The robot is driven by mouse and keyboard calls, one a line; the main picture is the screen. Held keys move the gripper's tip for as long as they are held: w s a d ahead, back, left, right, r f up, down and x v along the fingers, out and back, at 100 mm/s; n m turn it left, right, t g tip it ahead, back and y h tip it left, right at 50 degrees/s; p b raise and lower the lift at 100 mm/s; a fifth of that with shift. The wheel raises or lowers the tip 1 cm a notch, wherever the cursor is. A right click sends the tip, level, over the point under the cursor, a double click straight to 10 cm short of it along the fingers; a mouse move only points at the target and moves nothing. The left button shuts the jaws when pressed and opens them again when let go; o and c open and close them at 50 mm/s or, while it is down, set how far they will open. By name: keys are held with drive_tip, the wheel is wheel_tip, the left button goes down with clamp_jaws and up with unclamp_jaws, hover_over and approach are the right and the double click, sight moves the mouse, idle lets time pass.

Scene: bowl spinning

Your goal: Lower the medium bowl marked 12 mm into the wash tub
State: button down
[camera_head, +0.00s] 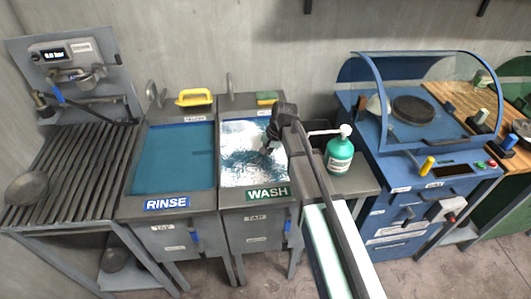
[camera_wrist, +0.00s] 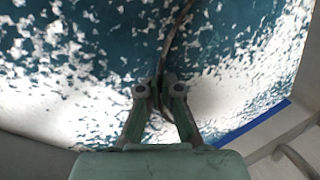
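The wash tub (camera_head: 228,198), behind the WASH label, holds blue water with patchy white foam. My gripper (camera_head: 266,150) reaches down over the tub's right half, low at the foam. In the wrist view my gripper's fingers (camera_wrist: 162,84) are close together on a thin, dark, curved edge (camera_wrist: 178,28). It looks like the rim of a bowl seen edge-on, with foamy water on both sides. Most of this bowl is hidden, and I see no 12 mm mark. The tub's blue-lined edge also shows in the wrist view (camera_wrist: 255,123).
The rinse tub (camera_head: 150,195) is left of the wash tub. A green bottle (camera_head: 340,152) stands to the right. A grey bowl (camera_head: 27,187) rests on the slatted rack at left.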

drive_tip(key=c, duration=1.2)
unclamp_jaws()
drive_tip(key=shift+c, duration=0.2)
wheel_tip(320, 180, up, 10)
